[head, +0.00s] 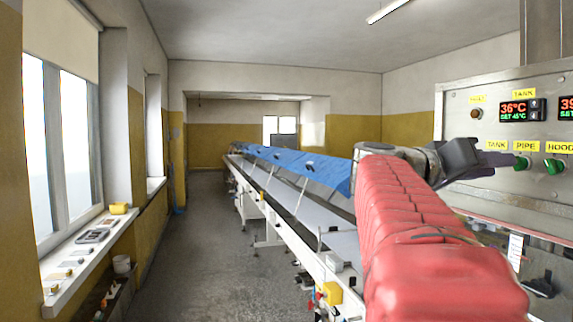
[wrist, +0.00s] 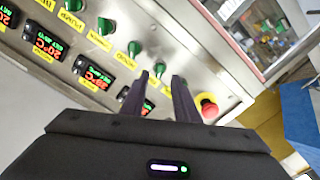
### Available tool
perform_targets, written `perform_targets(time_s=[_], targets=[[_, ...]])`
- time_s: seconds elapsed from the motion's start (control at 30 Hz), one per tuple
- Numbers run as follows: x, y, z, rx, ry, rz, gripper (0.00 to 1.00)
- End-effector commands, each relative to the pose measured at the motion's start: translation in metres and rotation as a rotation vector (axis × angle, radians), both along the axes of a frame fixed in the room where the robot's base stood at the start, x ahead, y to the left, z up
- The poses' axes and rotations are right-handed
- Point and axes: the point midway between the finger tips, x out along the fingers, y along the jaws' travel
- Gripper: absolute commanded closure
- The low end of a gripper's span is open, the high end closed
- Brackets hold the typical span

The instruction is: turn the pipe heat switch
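The pipe heat switch (head: 521,163) is a green knob under the yellow PIPE label on the steel control panel (head: 490,97) at the right. My gripper (head: 497,166) is in front of the panel, just left of that switch. Contact cannot be told.
The hood knob (head: 554,166) is right of the pipe switch. A red push button (wrist: 208,106) is close to my right finger in the wrist view. Lit displays (head: 515,110) sit above the knobs. A long conveyor (head: 300,205) runs back, with clear floor (head: 205,240) left of it.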

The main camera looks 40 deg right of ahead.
Motion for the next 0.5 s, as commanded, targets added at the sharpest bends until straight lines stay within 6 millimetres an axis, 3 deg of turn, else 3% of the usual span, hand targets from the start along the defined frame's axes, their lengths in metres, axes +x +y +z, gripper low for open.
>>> perform_targets(time_s=[0.5], targets=[[0.026, 0.057, 0.000, 0.000, 0.000, 0.004, 0.72]])
